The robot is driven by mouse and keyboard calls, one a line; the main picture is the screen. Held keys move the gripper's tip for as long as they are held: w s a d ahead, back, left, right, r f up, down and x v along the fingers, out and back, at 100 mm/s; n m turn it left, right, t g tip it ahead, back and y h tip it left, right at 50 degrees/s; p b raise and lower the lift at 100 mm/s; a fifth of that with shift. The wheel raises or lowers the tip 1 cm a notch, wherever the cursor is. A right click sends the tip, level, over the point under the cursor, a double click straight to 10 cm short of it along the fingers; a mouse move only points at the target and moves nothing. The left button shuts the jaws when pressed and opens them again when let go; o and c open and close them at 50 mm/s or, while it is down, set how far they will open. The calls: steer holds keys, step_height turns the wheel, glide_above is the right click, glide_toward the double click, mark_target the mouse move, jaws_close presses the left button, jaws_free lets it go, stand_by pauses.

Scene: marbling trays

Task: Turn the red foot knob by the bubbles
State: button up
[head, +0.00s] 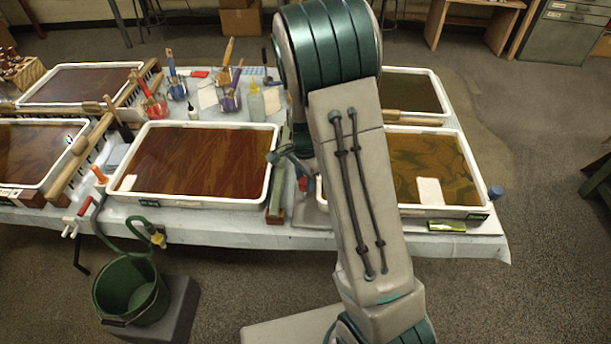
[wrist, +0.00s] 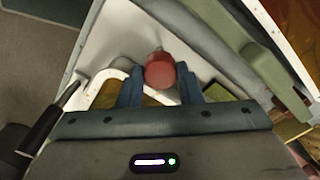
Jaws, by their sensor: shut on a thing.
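The red foot knob (wrist: 160,71) shows in the wrist view between the two blue fingers of my gripper (wrist: 160,88). The fingers are shut on the knob's sides. In the head view a bit of the red knob (head: 308,184) shows beside my arm, at the left front corner of the right front tray (head: 445,212). My arm hides most of that corner and much of the gripper. A yellow-green level strip (head: 447,226) lies at this tray's front edge; its bubbles are too small to read. A blue knob (head: 495,192) stands at the tray's right corner.
A second front tray (head: 200,201) with brown liquid stands left of my arm. A green bar (head: 276,200) lies between the trays. A green bucket (head: 128,298) with a hose stands before the table. Brushes in jars stand behind.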

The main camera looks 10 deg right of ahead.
mark_target(305, 181)
steer(key=m+p, duration=0.1)
steer(key=m, duration=0.1)
steer(key=m+p, duration=0.1)
steer(key=m, duration=0.2)
steer(key=shift+r+m+p, duration=0.2)
steer(key=shift+m+p, duration=0.1)
steer(key=m+p, duration=0.3)
steer(key=m, duration=0.2)
steer(key=shift+f, duration=0.1)
steer(key=shift+m, duration=0.4)
steer(key=o, duration=1)
step_height(305, 181, up, 14)
steer(key=shift+f+p, duration=0.15)
steer(key=shift+p, duration=0.2)
